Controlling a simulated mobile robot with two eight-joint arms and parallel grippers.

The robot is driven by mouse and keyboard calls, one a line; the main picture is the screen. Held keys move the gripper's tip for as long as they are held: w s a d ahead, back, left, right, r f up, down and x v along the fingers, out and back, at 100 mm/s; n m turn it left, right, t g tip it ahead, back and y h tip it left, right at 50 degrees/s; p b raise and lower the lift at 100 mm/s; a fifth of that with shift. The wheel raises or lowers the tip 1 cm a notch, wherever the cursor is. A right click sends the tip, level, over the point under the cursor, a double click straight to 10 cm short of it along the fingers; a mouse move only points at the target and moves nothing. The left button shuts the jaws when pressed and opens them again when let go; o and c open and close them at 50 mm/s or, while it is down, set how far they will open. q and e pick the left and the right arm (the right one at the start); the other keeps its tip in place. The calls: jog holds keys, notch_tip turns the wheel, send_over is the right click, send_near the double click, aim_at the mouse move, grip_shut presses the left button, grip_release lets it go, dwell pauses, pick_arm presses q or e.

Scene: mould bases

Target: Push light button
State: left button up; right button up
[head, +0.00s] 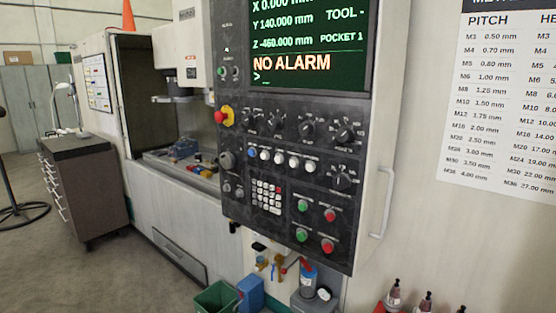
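A machine control panel (290,145) fills the middle of the head view, with a lit screen (310,40) reading "NO ALARM" at its top. A row of small round buttons (280,157) runs across its middle; the leftmost is blue and the others are white. A red emergency knob on a yellow base (225,116) is at the left edge. Two green and two red buttons (316,225) sit at the lower right. The labels are too small to read, so I cannot tell which one is the light button. Neither of my grippers is in view.
A handle (383,205) sticks out at the panel's right side. Below stand a green bin (216,298), a blue container (250,291) and bottles in a red holder (394,295). A drawer cabinet (85,190) stands at left. The floor (60,270) at front left is clear.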

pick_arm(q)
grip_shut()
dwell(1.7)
